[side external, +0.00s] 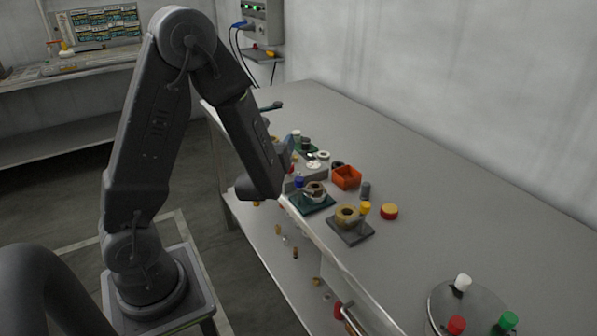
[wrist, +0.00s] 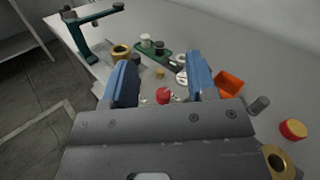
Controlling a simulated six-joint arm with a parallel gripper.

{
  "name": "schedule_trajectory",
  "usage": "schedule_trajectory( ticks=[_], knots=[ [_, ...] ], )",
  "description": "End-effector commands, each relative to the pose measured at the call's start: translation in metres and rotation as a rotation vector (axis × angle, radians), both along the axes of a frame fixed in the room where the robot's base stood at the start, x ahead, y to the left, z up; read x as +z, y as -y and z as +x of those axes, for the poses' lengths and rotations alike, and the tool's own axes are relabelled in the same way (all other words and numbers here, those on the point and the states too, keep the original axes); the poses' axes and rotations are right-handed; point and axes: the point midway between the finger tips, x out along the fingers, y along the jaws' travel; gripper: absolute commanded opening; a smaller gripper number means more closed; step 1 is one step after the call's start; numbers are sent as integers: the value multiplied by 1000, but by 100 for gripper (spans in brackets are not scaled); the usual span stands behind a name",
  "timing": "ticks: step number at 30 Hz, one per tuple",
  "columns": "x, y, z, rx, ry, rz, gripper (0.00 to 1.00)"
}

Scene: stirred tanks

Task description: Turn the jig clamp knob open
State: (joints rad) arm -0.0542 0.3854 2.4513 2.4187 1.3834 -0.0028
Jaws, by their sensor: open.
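My gripper (wrist: 161,72) is open, its two blue fingers apart with nothing held between them. In the side external view, my gripper (side external: 287,160) is low over the table's near edge, partly hiding the objects behind it. A red knob-like piece (wrist: 163,96) shows between the fingers in the wrist view. A dark green plate (side external: 318,207) bears a blue knob (side external: 298,182) and a ringed part. I cannot tell which of these knobs is the jig clamp's.
An orange bin (side external: 346,178), a grey cylinder (side external: 365,190) and a red-and-yellow cap (side external: 389,211) stand close by. A green arched frame (wrist: 92,28) stands at the far end. A round disc with coloured knobs (side external: 472,310) is at front right. The table's right side is clear.

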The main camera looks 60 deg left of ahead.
Motion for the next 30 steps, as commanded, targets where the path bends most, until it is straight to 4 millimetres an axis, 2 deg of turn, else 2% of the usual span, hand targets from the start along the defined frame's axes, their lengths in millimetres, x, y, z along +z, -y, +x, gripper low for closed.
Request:
schedule_trajectory(
  ticks=[1,3,7,11,16,20,23,30],
  knots=[
    [5,-16,-8,116,59,-51,52],
    [9,-33,-22,285,147,-133,52],
    [9,-52,-49,582,322,-297,52],
    [4,-55,-71,869,514,-474,52],
    [-5,-38,-81,1219,778,-725,52],
    [-7,-16,-70,1470,984,-936,52],
    [-1,4,-52,1654,1139,-1109,52],
    [38,40,4,2006,1417,-1495,52]
  ],
)
